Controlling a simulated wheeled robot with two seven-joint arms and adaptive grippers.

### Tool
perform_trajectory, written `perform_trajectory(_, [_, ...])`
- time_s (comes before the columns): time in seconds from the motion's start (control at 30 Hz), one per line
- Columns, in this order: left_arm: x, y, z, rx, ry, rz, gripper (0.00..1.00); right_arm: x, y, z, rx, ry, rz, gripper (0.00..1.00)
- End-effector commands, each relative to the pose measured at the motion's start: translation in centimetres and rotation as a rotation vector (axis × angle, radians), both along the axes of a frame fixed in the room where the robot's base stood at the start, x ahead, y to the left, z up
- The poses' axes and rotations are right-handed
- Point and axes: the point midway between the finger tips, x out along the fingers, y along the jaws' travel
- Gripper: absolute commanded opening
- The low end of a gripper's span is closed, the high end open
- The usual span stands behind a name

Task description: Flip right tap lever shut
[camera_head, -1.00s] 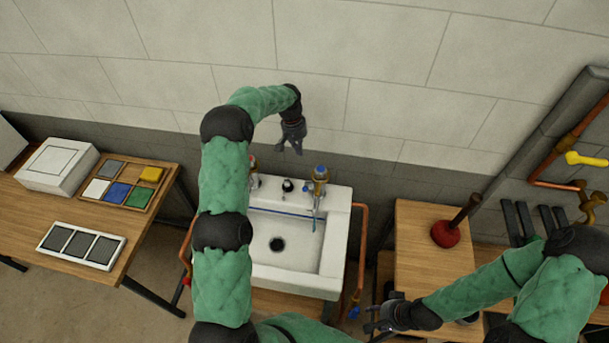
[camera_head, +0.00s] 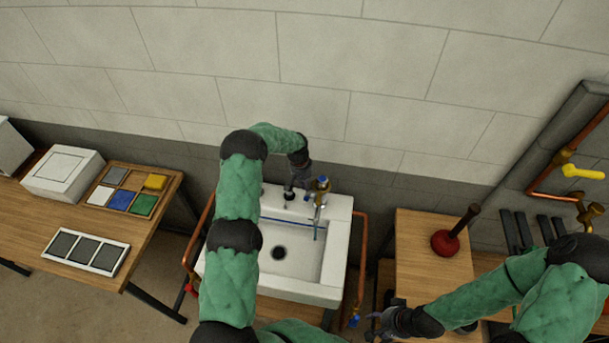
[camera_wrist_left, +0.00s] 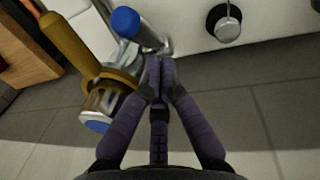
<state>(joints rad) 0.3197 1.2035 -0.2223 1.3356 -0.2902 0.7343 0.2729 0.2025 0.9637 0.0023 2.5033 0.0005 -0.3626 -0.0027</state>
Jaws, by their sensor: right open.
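The right tap (camera_head: 321,186) stands at the back right of the white basin (camera_head: 335,210). In the left wrist view the tap body (camera_wrist_left: 105,97) is chrome with a blue cap and a brass-coloured ring around it. A chrome lever with a blue end (camera_wrist_left: 125,21) shows near it. My left gripper (camera_head: 302,184) is low over the basin's back edge, just left of the right tap. Its dark fingers (camera_wrist_left: 161,68) are together beside the tap, with nothing visible between them; contact with the chrome part is unclear. My right gripper (camera_head: 372,325) is open and empty, right of the basin.
A dark round plug or knob (camera_wrist_left: 223,22) sits on the basin's back ledge. Copper pipes (camera_head: 362,260) run beside the basin. A red plunger (camera_head: 445,242) stands on the right-hand wooden table (camera_head: 425,270). My left arm hides the basin's left part. The wall is close behind.

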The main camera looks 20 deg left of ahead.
Motion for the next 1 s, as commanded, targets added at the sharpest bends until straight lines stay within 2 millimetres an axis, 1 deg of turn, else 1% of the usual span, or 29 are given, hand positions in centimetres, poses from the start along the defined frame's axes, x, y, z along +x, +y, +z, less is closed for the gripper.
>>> perform_trajectory(0.13, [-0.39,-0.22,-0.39,0.0,-0.001,0.0,0.0,0.0,0.0,0.22,0.0,0.0,0.0,0.45])
perform_trajectory(0.53, [-0.45,-0.26,-0.5,0.001,-0.002,0.0,0.0,0.0,0.0,0.15,0.0,0.0,0.0,0.45])
perform_trajectory(1.0, [-0.58,-0.3,-0.6,0.014,-0.054,0.0,0.0,-0.01,0.0,-0.59,0.0,0.0,0.0,0.45])
